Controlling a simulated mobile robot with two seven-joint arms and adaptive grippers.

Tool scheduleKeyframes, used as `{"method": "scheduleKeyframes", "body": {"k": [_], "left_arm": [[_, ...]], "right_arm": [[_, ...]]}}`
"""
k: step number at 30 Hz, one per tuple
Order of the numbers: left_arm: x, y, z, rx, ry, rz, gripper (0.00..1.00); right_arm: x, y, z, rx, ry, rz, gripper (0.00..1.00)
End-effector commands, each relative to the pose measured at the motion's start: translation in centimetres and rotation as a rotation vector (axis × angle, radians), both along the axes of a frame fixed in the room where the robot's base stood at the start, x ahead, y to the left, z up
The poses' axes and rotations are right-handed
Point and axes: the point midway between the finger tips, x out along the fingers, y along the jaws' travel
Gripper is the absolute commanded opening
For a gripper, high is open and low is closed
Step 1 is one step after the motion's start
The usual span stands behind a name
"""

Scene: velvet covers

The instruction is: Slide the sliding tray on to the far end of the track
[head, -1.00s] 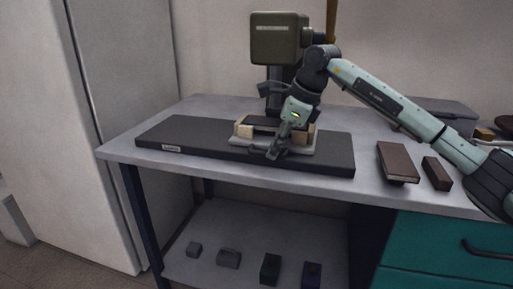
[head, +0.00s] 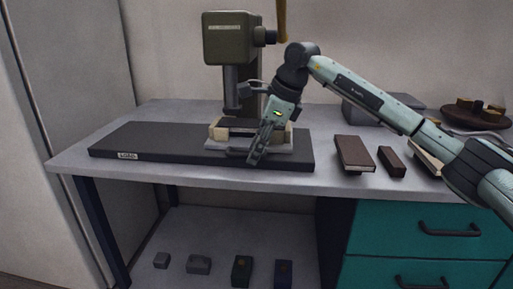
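The sliding tray (head: 216,145) is a pale plate with cream blocks at its sides. It sits on the long dark track (head: 150,140), right of the middle, with a short stretch of bare track to its right. A label, seemingly "LOAD", marks the track's left end. My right gripper (head: 256,154) points down at the tray's front right part and overlaps it in the view. Its fingers are dark against the tray, so I cannot tell whether they are shut on anything. My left gripper is out of view.
A dark green press head on a column (head: 228,40) stands behind the track. Right of the track lie a brown book-like block (head: 354,153) and a smaller dark block (head: 391,162). A grey case (head: 365,110) and a brown dish (head: 475,116) stand farther back.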

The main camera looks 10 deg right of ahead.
Motion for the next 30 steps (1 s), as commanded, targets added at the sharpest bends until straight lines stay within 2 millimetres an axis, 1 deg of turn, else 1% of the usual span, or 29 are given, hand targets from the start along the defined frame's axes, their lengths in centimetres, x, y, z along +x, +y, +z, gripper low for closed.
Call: {"method": "scheduleKeyframes", "body": {"k": [2, 5, 8, 15, 21, 25, 30], "left_arm": [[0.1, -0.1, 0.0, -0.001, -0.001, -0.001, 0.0], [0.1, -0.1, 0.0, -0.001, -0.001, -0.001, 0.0], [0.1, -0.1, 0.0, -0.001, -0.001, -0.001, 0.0], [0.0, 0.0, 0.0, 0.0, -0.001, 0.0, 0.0], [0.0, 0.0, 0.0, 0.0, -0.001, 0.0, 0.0], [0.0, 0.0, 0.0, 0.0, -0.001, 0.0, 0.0], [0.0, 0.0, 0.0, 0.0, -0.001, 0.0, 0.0]], "right_arm": [[0.0, 0.0, 0.1, 0.001, -0.001, 0.0, 0.33], [-0.2, -0.3, 0.9, 0.001, -0.003, -0.001, 0.33], [-0.6, -0.8, 2.4, 0.0, -0.004, -0.001, 0.33], [-2.0, -2.5, 7.1, 0.001, -0.005, -0.002, 0.33], [-2.9, -3.5, 9.9, 0.0, -0.002, -0.001, 0.33], [-3.2, -3.8, 10.8, 0.0, -0.001, -0.001, 0.33], [-3.3, -3.9, 11.0, -0.001, 0.001, -0.001, 0.33]]}}
